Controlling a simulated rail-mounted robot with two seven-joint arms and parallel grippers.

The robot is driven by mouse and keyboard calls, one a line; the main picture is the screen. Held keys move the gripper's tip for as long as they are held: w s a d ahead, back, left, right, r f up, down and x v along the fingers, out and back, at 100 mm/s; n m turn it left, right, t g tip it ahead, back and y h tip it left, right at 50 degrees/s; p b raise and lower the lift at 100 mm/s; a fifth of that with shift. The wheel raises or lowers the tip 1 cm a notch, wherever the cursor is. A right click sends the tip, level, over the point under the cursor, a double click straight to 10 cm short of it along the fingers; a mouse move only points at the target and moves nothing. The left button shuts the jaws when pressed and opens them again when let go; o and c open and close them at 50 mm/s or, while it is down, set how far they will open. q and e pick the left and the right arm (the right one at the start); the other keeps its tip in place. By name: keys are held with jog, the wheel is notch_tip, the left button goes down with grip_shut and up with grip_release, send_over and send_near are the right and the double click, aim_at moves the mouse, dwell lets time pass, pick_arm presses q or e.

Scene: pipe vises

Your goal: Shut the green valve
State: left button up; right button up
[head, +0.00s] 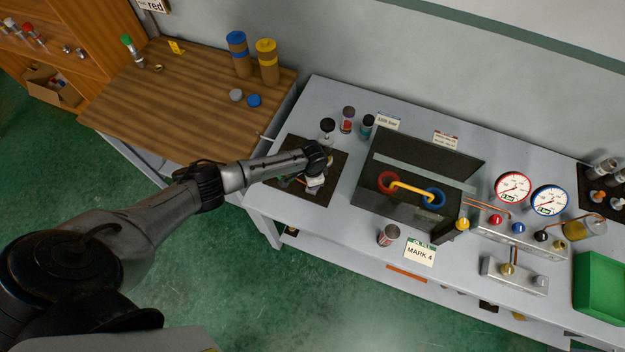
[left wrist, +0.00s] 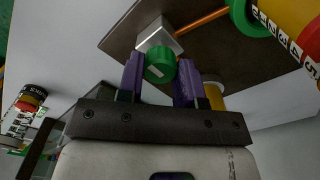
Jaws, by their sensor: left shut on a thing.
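The green valve knob (left wrist: 160,65) shows in the left wrist view, a round green cap with a pale mark on its face. It sits in front of a small grey metal block (left wrist: 157,36) on a dark mat (left wrist: 125,30). My left gripper (left wrist: 160,78) has its purple fingers on both sides of the knob and is shut on it. In the head view my left gripper (head: 315,184) is low over the dark mat (head: 328,160) at the bench's left end, and hides the knob. My right gripper is in neither view.
A yellow cylinder with a numbered band (left wrist: 290,28) and a copper rod (left wrist: 203,19) are close to the knob. Small bottles (head: 347,118) stand behind the mat. An open black case (head: 400,215) is to the right, then two gauges (head: 513,188).

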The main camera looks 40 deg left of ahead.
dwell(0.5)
pick_arm(q)
jog(key=o, duration=0.9)
jog(key=shift+o, duration=0.2)
jog(key=shift+r, duration=0.1)
jog(key=shift+r, duration=0.3)
notch_tip(320, 180, up, 13)
